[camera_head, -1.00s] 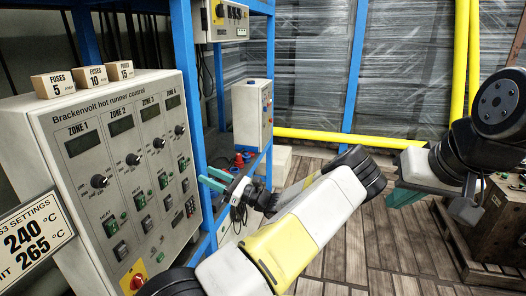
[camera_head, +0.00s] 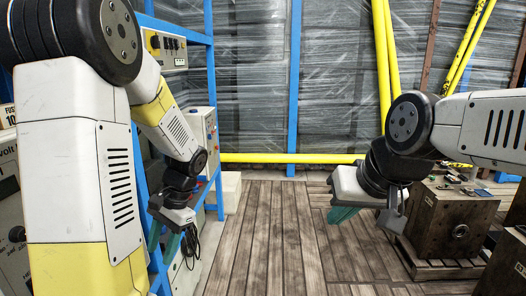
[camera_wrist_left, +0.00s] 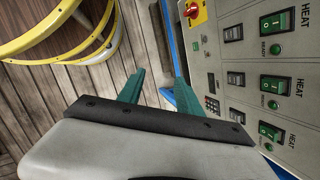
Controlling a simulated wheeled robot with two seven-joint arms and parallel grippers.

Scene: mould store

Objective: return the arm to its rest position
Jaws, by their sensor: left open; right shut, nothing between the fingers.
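My left arm (camera_head: 75,150) fills the left of the head view, with its elbow raised high and the forearm sloping down. My left gripper (camera_head: 163,243) hangs below it with teal fingers pointing down, open and empty. In the left wrist view the fingers (camera_wrist_left: 158,88) stand apart, with floor and a blue edge behind them. My right gripper (camera_head: 342,214) is at the right of the head view, shut and empty, its teal fingers pointing down above the floor. The hot runner control box (camera_head: 8,200) is mostly hidden behind my left arm.
The box's green switches (camera_wrist_left: 276,83) and red knob (camera_wrist_left: 194,12) lie right of the fingers in the wrist view. A blue rack (camera_head: 212,120) stands close behind my left arm. A mould block (camera_head: 455,225) sits on a pallet at right. The middle floor (camera_head: 285,235) is clear.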

